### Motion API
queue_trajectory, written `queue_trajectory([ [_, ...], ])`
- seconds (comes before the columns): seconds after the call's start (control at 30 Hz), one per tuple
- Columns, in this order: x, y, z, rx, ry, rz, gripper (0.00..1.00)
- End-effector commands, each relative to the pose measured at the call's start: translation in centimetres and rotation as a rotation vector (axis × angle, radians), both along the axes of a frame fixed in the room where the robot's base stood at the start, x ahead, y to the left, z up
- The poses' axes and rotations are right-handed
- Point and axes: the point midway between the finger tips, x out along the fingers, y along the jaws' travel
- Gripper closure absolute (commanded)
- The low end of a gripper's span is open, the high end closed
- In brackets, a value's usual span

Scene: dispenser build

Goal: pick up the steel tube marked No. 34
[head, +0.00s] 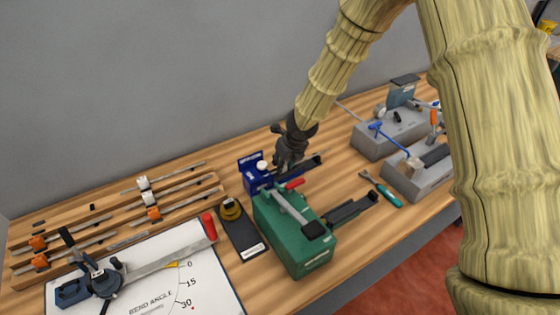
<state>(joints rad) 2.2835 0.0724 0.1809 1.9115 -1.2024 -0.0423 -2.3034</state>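Several thin metal tubes or rods (184,171) lie along wooden racks (125,201) at the left of the bench. White clips (143,183) and orange clips (153,213) sit on these racks. No marking No. 34 is readable, so I cannot tell which tube bears it. My dark gripper (288,164) hangs over the middle of the bench, right of the racks. It is above or beside a blue device (254,173) and behind a green machine. Its fingers are small and dark, and I cannot tell whether they are open or touching anything.
A white bend-angle board (208,291) with a red-handled lever lies at front left. A green machine (312,254) with a red lever stands mid-bench. A black-based device (241,236) stands between them. Grey blocks (379,139) with tools and a teal-handled screwdriver (389,196) are at right.

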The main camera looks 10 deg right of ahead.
Motion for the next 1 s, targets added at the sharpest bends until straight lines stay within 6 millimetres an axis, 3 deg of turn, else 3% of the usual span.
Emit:
queue_trajectory([
  [0.3,0.4,-2.5,0.1,-0.001,0.002,-0.003,0.98],
  [0.7,0.5,-2.9,-0.1,-0.001,0.002,-0.004,0.98],
  [0.73,0.5,-2.9,-0.1,-0.001,0.002,-0.004,0.68],
  [0.83,0.5,-2.9,-0.1,-0.001,0.002,-0.004,0.50],
  [1.0,0.5,-2.9,-0.1,-0.001,0.001,-0.002,0.49],
])
